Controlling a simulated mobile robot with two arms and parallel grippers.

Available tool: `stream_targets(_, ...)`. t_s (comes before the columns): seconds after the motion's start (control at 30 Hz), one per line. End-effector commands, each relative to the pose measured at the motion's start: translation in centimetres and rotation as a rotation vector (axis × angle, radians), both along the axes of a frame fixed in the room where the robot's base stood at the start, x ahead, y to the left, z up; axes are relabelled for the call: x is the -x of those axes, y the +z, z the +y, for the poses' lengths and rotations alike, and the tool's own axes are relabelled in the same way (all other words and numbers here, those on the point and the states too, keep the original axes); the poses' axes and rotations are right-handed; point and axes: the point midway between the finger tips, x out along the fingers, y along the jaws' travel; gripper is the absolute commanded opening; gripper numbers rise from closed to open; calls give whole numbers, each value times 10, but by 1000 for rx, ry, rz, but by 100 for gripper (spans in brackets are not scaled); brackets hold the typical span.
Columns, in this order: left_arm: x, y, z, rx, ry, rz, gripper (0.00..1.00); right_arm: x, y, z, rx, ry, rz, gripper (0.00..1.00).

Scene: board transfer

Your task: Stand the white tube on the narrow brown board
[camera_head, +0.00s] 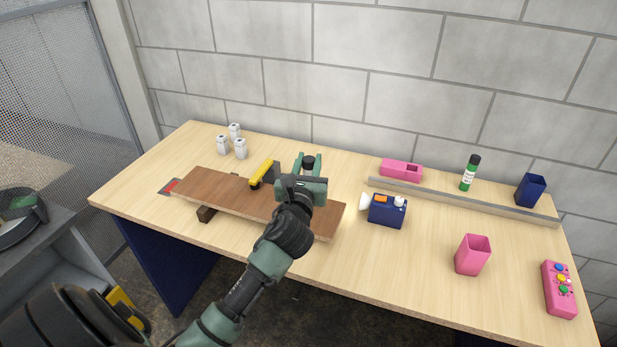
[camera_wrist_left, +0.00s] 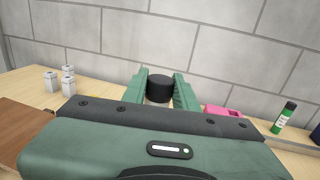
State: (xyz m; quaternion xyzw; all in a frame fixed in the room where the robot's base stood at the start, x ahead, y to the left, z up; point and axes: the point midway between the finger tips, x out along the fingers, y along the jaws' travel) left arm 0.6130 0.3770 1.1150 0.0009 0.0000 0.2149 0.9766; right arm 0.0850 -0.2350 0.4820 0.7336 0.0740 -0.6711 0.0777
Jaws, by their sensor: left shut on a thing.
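The narrow brown board (camera_head: 235,197) lies across the left half of the table, raised on a dark block (camera_head: 206,214). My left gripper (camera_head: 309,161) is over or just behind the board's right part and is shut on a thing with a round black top. In the left wrist view the black top (camera_wrist_left: 159,88) sits between the two green fingers. My right gripper is not in view.
A yellow and black object (camera_head: 262,174) is at the board's back edge. Small white containers (camera_head: 239,148) stand behind it. A blue device (camera_head: 386,211), pink cup (camera_head: 472,254), pink box (camera_head: 401,168), green bottle (camera_head: 469,174) and grey rail (camera_head: 460,200) are to the right.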

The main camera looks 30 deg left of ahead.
Motion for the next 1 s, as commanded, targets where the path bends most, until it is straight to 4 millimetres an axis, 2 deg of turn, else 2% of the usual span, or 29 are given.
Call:
stream_targets(0.2, 0, -34, 0, 3, 1, 4, 0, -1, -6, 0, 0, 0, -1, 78)
stream_targets(0.3, 0, -42, 0, 3, 0, 2, 0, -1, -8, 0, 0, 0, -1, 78)
stream_targets(0.7, 0, -47, 0, 0, -1, 1, 0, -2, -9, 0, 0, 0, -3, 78)
stream_targets(0.73, 0, -47, 0, 0, -1, 1, 31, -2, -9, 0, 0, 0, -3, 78)
stream_targets(0.8, 0, -46, 0, 0, -1, 1, 50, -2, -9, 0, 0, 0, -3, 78)
stream_targets(1.0, 0, -46, 0, 1, -1, 2, 50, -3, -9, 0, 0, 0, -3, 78)
